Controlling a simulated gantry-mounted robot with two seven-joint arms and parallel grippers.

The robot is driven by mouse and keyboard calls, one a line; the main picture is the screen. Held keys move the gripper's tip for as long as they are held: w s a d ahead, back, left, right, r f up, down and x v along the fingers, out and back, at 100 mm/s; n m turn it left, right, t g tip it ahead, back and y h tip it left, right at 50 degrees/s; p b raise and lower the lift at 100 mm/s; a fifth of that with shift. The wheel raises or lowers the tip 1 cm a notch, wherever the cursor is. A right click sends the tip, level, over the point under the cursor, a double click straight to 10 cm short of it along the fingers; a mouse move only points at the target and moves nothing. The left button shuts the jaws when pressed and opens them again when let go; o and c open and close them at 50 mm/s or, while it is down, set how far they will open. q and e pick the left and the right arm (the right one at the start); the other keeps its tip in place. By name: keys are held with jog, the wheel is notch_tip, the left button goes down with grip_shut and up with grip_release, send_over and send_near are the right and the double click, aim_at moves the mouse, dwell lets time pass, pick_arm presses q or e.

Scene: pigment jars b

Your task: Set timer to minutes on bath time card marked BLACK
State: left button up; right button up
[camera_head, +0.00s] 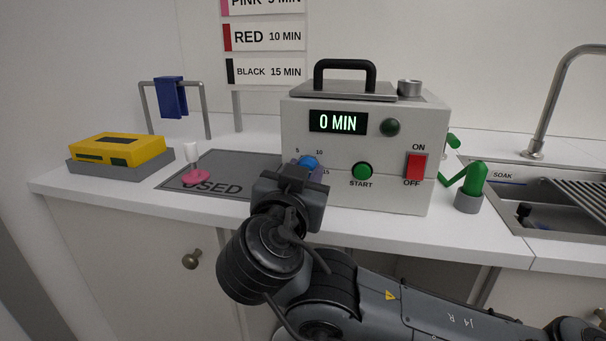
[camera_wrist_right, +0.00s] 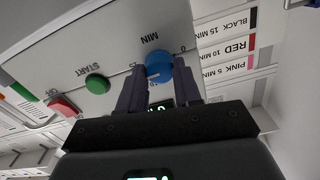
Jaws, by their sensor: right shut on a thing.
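The bath (camera_head: 355,180) is a light grey box with a display (camera_head: 338,122) reading 0 MIN. Its blue timer knob (camera_head: 309,161) has marks 5, 10 and 15 around it. My right gripper (camera_head: 302,175) is shut on the knob at the front panel. In the right wrist view the blue knob (camera_wrist_right: 159,66) sits between the two fingers (camera_wrist_right: 158,85); a pale line shows on it. The BLACK card (camera_head: 265,71) on the stand reads 15 MIN. My left gripper is not in view.
A green START button (camera_head: 362,171) and a red ON/OFF switch (camera_head: 415,166) are right of the knob. A USED mat (camera_head: 215,165) with a pink-based item lies left. A yellow box (camera_head: 117,149) stands farther left.

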jog(key=shift+r+m, duration=0.1)
jog(key=shift+m, duration=1.5)
jog(key=o, duration=1)
jog(key=shift+o, duration=0.2)
jog(key=shift+s, duration=0.15)
jog(key=shift+s+a, duration=0.1)
jog(key=shift+s, duration=0.15)
jog(key=p+v, duration=0.2)
jog(key=v, duration=0.8)
